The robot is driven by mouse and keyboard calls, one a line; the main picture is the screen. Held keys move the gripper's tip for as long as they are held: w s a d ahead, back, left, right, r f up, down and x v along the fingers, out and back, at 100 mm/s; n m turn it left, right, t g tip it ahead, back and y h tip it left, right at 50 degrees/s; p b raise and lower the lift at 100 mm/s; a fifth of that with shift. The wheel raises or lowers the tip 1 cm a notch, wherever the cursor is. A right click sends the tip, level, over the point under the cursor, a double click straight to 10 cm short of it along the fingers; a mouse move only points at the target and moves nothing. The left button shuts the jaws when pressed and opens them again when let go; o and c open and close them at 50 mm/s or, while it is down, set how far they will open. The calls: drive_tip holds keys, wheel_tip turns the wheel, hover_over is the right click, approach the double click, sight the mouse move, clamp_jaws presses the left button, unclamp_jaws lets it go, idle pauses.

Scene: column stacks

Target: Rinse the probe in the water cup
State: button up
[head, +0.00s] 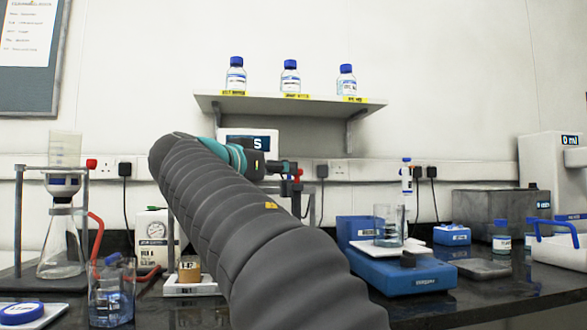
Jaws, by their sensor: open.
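My gripper (287,167) is at the end of my grey-sleeved arm, small and dark, in front of the wall below the shelf. It is open, and I see nothing held in it. A slim white, blue-capped piece (407,176) stands upright at the right, above and behind the stirrer; it may be the probe, but I cannot tell for sure. A clear beaker (389,222) sits on the blue stirrer. Another clear beaker (112,297) with some bluish liquid stands at the front left. I cannot tell which is the water cup.
A blue stirrer (400,275) stands right of my arm. A filter flask (61,245) with a red hose stands on a stand at left. A small brown-banded jar (189,270) sits beside my arm. A shelf (290,106) holds three bottles. A grey bath (490,215) stands at right.

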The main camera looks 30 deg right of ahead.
drive_tip(key=x, duration=0.6)
drive_tip(key=shift+p, duration=0.35)
clamp_jaws()
